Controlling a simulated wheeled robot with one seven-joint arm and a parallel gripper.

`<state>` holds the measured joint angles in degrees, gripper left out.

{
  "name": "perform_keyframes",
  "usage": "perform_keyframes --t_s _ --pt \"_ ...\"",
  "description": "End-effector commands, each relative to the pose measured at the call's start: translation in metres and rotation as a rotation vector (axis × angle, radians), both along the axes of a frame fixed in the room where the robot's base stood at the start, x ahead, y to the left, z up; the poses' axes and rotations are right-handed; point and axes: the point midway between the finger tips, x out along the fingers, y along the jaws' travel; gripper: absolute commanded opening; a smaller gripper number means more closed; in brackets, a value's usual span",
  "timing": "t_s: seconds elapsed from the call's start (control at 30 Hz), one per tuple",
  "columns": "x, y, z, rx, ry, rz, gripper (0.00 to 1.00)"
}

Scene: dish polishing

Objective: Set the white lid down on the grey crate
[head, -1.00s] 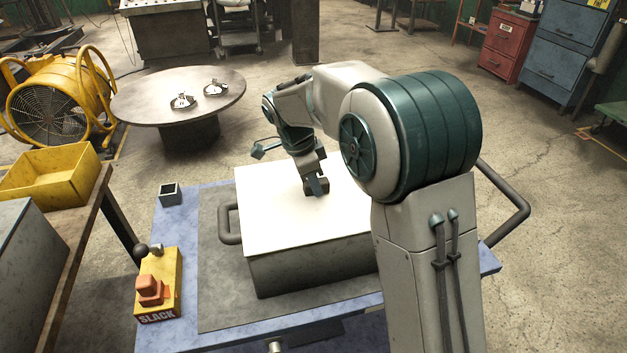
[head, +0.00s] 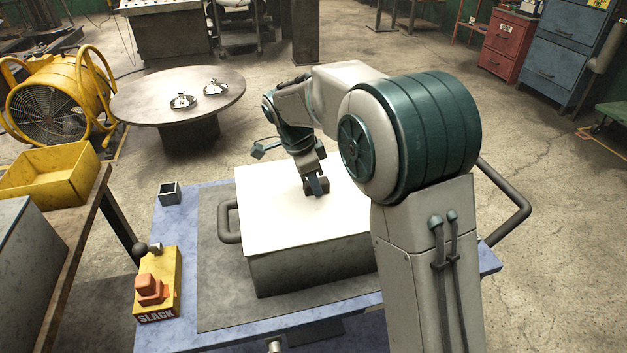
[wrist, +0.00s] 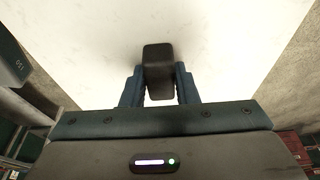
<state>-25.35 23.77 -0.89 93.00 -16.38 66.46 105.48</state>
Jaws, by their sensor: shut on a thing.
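The white lid (head: 285,219) lies flat over the top of the grey crate (head: 310,268), and its edges look lined up with the crate's rim. My gripper (head: 317,186) is at the middle of the lid, shut on the lid's dark knob. In the wrist view the knob (wrist: 158,72) sits between my two blue fingers, with the white lid (wrist: 90,40) filling most of the picture behind it. The crate's right side is hidden behind my arm. Whether a thin gap is left under the lid, I cannot tell.
The crate stands on a grey mat (head: 215,300) on a blue table (head: 190,225). A round table (head: 150,105) is behind.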

Motion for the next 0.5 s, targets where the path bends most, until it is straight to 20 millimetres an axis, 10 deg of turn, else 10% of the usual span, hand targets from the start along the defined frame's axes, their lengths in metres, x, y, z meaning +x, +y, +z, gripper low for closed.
perform_keyframes --t_s 0.43,0.47,0.5 --pt "0.0003 0.0001 0.0001 0.001 -0.002 0.001 0.0" --pt "0.0002 0.0002 0.0001 0.001 -0.002 0.001 0.35" --pt "0.0002 0.0002 0.0001 0.001 -0.002 0.001 0.47"
